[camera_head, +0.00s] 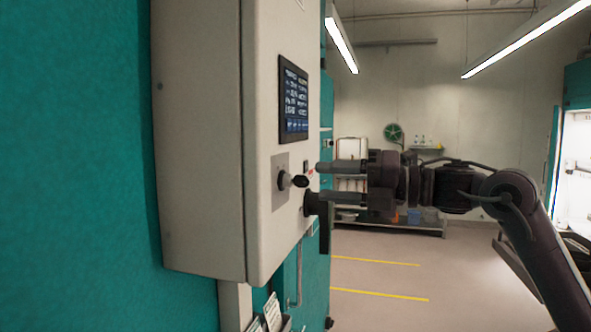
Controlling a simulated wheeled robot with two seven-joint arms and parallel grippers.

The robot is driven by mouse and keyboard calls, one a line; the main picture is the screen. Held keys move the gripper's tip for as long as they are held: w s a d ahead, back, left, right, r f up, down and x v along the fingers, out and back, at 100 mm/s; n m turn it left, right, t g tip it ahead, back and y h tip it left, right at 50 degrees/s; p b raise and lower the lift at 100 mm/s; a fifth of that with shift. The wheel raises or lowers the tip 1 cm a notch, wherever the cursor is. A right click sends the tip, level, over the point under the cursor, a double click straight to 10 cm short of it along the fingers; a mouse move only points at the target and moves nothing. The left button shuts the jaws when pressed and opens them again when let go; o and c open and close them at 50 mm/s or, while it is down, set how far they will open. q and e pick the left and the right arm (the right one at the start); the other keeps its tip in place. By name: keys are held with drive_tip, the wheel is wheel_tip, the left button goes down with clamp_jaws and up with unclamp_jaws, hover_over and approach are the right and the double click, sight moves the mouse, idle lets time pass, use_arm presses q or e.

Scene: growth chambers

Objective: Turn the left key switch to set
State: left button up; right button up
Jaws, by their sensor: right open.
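A key switch (284,181) with a dark key sits on a grey plate (279,197) on the front of a pale control box (271,245). The key's dark head (300,181) sticks out to the right. My right gripper (314,182) comes in from the right with its two fingers apart, one above the other. The upper fingertip is near the height of the key head and the lower one is below it. I cannot tell whether either finger touches the key. The switch's position marks are too small to read. My left gripper is not in view.
A dark display (294,101) is on the box above the switch. A teal wall (70,160) fills the left. A shelf rack (385,229) stands at the far wall. The floor (400,275) with yellow lines is clear. A lit teal chamber (575,165) is at right.

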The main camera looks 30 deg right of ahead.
sight(303, 179)
drive_tip(key=p+x, duration=0.3)
drive_tip(key=x, duration=0.2)
drive_tip(key=shift+d+r, duration=0.1)
drive_tip(key=shift+r, duration=0.1)
drive_tip(key=shift+w+a+f+p, duration=0.2)
drive_tip(key=shift+w+p, duration=0.1)
drive_tip(key=shift+p, duration=0.05)
drive_tip(key=shift+s, duration=0.1)
drive_tip(key=c, duration=1)
